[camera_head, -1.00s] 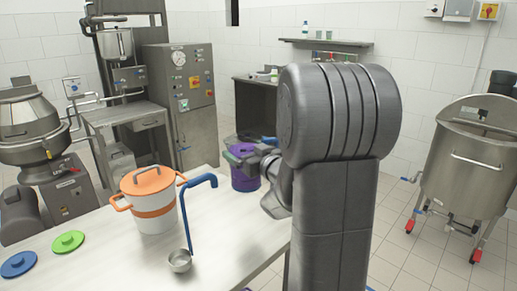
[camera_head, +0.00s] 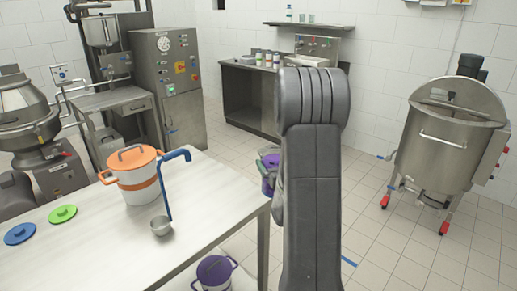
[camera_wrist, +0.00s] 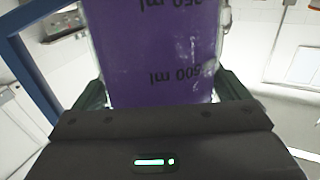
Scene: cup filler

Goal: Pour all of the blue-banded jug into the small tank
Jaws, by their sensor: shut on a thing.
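In the wrist view, a clear jug (camera_wrist: 160,50) with purple contents and black ml marks fills the space between the fingers of my gripper (camera_wrist: 162,90). My gripper is shut on it. A blue strip (camera_wrist: 32,80) runs beside the jug at left; I cannot tell whether it is the jug's handle. In the head view, purple and green parts (camera_head: 268,172) show just left of my arm, past the table's right end. My gripper is hidden there. A steel tank (camera_head: 440,160) on red-footed legs stands at right; I cannot tell whether it is the small tank.
The table (camera_head: 110,245) at left holds an orange-and-white pot (camera_head: 140,194), a blue-handled ladle (camera_head: 160,226), a green lid (camera_head: 62,214) and a blue lid (camera_head: 20,234). A purple-lidded pot (camera_head: 214,272) sits low by the table. Floor (camera_head: 375,240) is open between table and tank.

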